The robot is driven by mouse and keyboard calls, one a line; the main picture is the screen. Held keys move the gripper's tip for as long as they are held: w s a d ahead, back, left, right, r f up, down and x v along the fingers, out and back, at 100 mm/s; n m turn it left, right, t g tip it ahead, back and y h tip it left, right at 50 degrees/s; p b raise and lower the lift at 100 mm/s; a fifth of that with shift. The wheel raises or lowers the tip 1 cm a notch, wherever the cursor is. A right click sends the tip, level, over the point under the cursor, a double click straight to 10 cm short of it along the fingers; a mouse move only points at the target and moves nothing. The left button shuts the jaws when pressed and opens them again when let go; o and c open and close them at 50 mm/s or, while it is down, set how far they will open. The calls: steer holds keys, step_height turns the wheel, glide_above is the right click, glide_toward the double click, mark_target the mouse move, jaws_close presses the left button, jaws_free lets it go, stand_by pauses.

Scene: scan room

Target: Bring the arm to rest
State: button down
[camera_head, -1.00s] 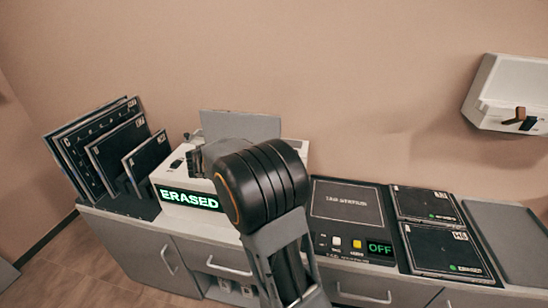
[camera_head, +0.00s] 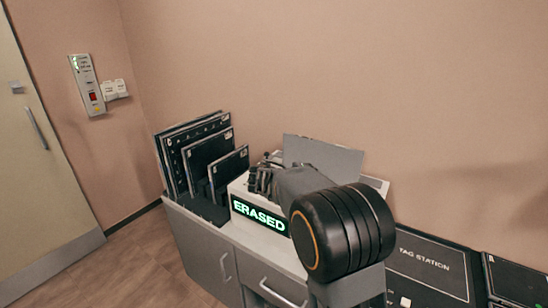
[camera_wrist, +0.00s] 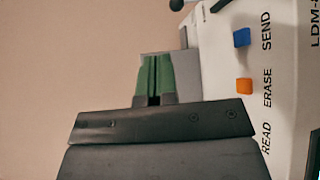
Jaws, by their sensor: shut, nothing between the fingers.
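My arm reaches across the cabinet top, with its black joint in the front of the head view. My gripper (camera_head: 262,180) is above the white reader unit, whose green display (camera_head: 260,215) reads ERASED. In the wrist view my gripper (camera_wrist: 154,75) has its green-padded fingers together with nothing held. The reader (camera_wrist: 218,65) shows at the right of that view, with a blue button (camera_wrist: 242,37) by SEND and an orange button (camera_wrist: 244,86) by ERASE. I cannot tell whether the fingers touch the reader.
Several dark cassettes (camera_head: 208,157) stand in a rack left of the reader. A grey panel (camera_head: 323,157) rises behind it. The tag station (camera_head: 428,262) lies to the right. A door (camera_head: 38,160) and a wall control panel (camera_head: 86,84) are at the left. Floor (camera_head: 135,265) shows clear there.

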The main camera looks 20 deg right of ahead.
steer(key=s+a+f+n+y, duration=0.1)
steer(key=s+a+f+y, duration=0.15)
steer(key=f, duration=0.25)
steer(key=s+a+f+n+y, duration=0.1)
steer(key=s+a+f+y, duration=0.1)
steer(key=f+y, duration=0.25)
steer(key=s+a+r+m+t+y+p, duration=0.2)
steer(key=s+a+t+y, duration=0.3)
steer(key=s+a+y, duration=0.3)
steer(key=s+a, duration=0.4)
steer(key=shift+a+m+t+y, duration=0.3)
steer(key=shift+t, duration=0.1)
